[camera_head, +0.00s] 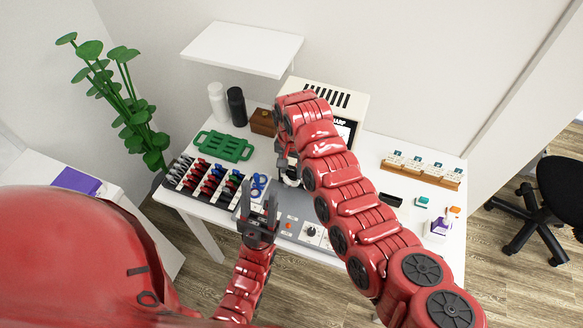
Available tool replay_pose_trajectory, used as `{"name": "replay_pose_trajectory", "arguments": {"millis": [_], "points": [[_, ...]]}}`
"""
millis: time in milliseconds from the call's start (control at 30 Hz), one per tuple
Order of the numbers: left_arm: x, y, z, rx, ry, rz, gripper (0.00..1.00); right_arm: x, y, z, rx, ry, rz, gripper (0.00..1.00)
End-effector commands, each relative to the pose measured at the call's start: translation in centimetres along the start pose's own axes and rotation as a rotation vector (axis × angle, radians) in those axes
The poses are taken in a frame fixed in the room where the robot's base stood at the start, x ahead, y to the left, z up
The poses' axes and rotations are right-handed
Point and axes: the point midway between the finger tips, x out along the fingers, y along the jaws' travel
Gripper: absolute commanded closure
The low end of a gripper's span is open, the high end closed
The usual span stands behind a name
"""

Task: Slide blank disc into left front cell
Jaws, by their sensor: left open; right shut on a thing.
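My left gripper (258,202) is open, its two dark fingers apart and pointing away over the front edge of the table. Nothing shows between them. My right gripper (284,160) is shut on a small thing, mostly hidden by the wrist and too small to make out. It is above a small dark and white part (291,177) at the back of the grey machine base (290,207). I cannot make out the blank disc or the left front cell for certain.
A rack of red, black and blue tools (207,180) stands left of my grippers, with a green tray (222,146) behind. A white machine housing (352,101) stands behind my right arm. A wooden rack (445,182) is at right. Bare table (375,150) shows between.

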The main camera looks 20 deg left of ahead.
Motion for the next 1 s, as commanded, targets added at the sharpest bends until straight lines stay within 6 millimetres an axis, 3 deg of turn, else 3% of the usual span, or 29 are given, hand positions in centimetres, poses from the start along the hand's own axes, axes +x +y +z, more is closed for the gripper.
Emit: {"name": "replay_pose_trajectory", "arguments": {"millis": [1000], "points": [[-1.8,0.1,0.3,0.000,0.000,0.000,0.50,2.3,0.0,0.0,0.000,-0.001,0.000,1.00]]}}
